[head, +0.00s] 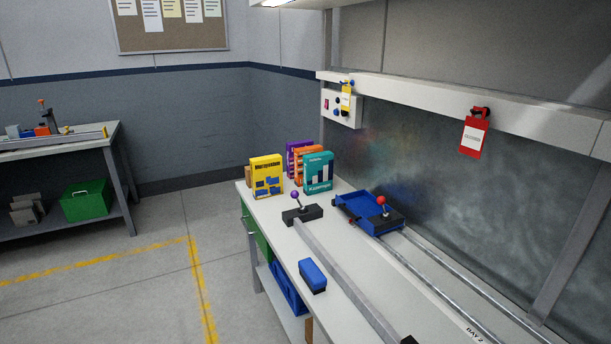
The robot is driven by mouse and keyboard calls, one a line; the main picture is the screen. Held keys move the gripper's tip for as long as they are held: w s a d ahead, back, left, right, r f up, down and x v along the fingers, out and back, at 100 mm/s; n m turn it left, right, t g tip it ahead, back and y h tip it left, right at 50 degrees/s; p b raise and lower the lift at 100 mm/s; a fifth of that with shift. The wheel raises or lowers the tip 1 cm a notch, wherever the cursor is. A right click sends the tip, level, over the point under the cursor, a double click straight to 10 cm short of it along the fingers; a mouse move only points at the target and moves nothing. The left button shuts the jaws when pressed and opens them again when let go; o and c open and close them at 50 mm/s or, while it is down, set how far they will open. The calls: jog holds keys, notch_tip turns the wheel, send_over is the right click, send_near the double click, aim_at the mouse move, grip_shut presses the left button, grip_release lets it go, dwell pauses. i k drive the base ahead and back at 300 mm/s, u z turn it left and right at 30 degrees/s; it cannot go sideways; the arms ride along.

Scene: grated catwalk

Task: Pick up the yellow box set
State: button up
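The yellow box set (266,176) stands upright at the far left end of the white workbench (318,252). It has dark lettering at the top and blue shapes on its front. A brown edge shows behind its left side. A teal box (318,172), an orange box (299,162) and a purple box (291,152) stand close to its right, the last two partly hidden. My gripper is not in view.
A lever with a purple knob (295,196) stands just in front of the boxes. A blue tray (352,207), a red-knobbed lever (382,202), a blue block (312,274) and metal rails (465,284) occupy the bench. The floor (130,278) left of the bench is clear.

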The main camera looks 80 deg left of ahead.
aim_at(266, 171)
jog(key=u, duration=2.2)
